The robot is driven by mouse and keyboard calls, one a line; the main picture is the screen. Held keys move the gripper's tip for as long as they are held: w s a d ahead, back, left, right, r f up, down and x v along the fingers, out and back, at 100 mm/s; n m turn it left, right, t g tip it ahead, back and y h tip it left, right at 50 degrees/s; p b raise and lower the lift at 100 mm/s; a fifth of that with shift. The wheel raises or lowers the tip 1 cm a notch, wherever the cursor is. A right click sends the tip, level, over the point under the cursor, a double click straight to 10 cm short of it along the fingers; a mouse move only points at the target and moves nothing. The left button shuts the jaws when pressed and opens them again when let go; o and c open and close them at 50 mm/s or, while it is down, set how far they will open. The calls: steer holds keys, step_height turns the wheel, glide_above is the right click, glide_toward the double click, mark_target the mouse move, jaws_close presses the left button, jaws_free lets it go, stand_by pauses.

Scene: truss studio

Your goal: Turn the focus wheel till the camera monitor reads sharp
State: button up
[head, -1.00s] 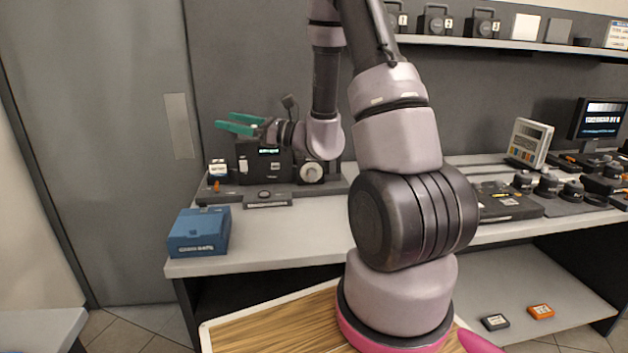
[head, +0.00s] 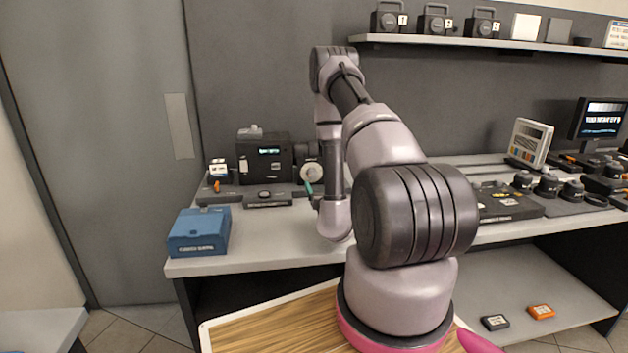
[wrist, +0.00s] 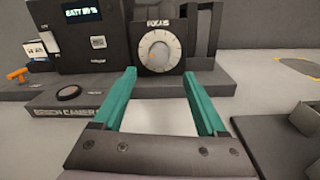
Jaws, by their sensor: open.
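The focus wheel (wrist: 158,50) is a pale round dial with tick marks and an orange mark, under a FOCUS label. It also shows in the head view (head: 311,172), on the right side of the black bench camera (head: 265,163). My gripper (wrist: 160,74) is open and empty, its two green fingers pointing at the wheel from in front and below, apart from it. In the head view one green fingertip shows near the wheel; my arm hides the rest. The camera's small screen (wrist: 82,12) starts with BATT. A monitor (head: 599,118) stands far right; its text is too small to read.
A blue box (head: 198,232) sits at the bench's left front. A black button (wrist: 69,93) and an orange knob (wrist: 19,75) lie left of the wheel. A dark upright block (wrist: 203,35) stands right of it. Grey bench before the wheel is partly clear.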

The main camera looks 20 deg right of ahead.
mark_target(313, 176)
steer(key=x, duration=0.7)
steer(key=shift+w, duration=0.1)
jaws_close()
